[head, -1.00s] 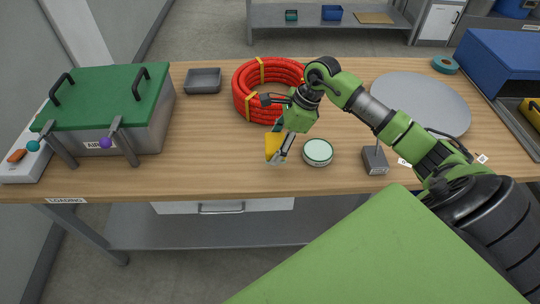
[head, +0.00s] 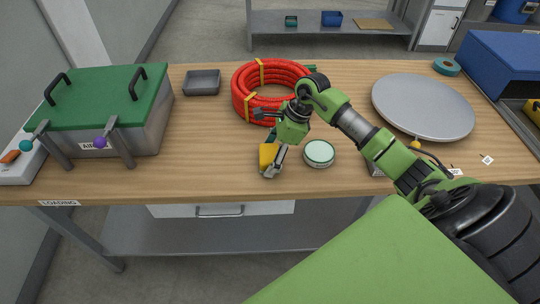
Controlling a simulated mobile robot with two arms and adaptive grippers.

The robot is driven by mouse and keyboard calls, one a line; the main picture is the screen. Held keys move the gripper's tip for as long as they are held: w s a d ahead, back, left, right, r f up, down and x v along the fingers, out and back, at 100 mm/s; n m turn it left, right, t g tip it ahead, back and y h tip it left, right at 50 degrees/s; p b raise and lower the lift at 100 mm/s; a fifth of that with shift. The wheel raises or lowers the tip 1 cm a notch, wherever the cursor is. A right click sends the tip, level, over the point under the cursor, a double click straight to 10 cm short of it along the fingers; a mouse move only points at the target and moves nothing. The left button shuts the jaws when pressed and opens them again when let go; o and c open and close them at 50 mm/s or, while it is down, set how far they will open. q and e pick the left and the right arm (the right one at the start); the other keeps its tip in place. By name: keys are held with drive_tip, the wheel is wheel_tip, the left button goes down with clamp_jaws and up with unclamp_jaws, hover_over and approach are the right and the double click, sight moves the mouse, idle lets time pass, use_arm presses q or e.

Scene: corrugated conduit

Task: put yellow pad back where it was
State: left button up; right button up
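The yellow pad (head: 266,156) is at the fingers of my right gripper (head: 273,168), low over the front middle of the wooden table. The gripper points down and appears closed on the pad; the fingers hide part of it. I cannot tell whether the pad touches the tabletop. A round tin with a pale green lid (head: 319,153) stands just right of the gripper, apart from it. My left gripper is not in view.
A red corrugated conduit coil (head: 243,92) lies behind the gripper. A grey tray (head: 202,83) and a green-lidded box (head: 100,97) stand to the left. A grey round plate (head: 423,105) lies to the right. The wooden table (head: 205,150) is clear between box and pad.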

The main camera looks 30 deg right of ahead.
drive_tip(key=shift+r, duration=0.1)
drive_tip(key=shift+r, duration=0.2)
drive_tip(key=b+v, duration=0.1)
drive_tip(key=v, duration=1.1)
drive_tip(key=shift+b, duration=0.3)
drive_tip(key=shift+f, duration=0.15)
